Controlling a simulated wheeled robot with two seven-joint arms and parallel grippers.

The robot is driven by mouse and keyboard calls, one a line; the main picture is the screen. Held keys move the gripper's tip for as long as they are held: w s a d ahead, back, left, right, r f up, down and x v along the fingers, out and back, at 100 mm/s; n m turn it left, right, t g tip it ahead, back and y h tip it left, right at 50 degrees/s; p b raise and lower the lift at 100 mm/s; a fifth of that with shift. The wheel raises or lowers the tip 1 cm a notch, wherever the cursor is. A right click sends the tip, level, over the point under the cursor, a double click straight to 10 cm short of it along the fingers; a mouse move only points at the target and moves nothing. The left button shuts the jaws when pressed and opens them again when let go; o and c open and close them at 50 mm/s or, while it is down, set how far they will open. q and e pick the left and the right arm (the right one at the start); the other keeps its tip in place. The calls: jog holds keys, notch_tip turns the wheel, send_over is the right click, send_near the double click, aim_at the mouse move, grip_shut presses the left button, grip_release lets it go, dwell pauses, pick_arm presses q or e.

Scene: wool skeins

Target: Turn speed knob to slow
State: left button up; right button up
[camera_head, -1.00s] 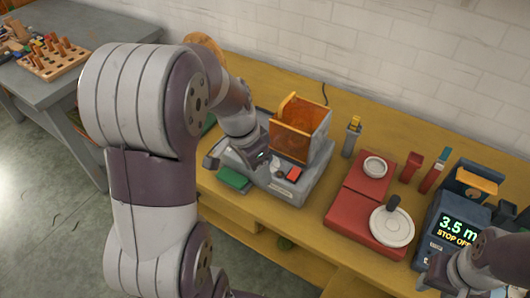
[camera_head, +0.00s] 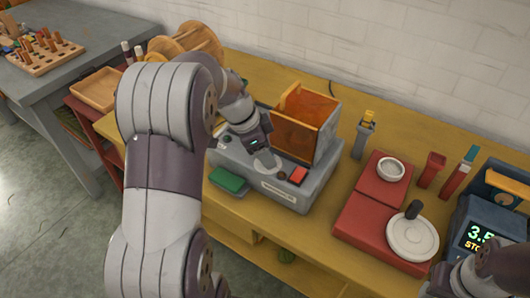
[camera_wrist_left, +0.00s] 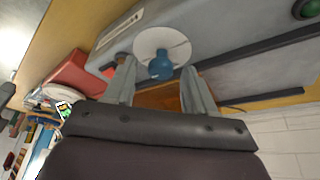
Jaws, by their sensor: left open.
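The grey machine (camera_head: 292,197) stands on the yellow bench with an orange see-through box (camera_head: 304,125) on top. In the left wrist view, a blue knob (camera_wrist_left: 160,66) sits on a round white dial (camera_wrist_left: 176,44) on the machine's face. My left gripper (camera_wrist_left: 159,76) is open, with one finger on each side of the knob; I cannot tell whether they touch it. In the head view, my left gripper (camera_head: 264,160) is over the machine's top and hides the knob. My right gripper (camera_head: 440,280) is partly seen at the bottom right, its fingers unclear.
A red button (camera_head: 298,174) and a green pad (camera_head: 228,180) are close to the left gripper. A red scale (camera_head: 364,226) with a white plate (camera_head: 412,238) stands to the right, beside a dark display unit (camera_head: 478,232). A wooden spool (camera_head: 190,42) stands behind my arm.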

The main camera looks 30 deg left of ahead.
pick_arm(q)
grip_shut()
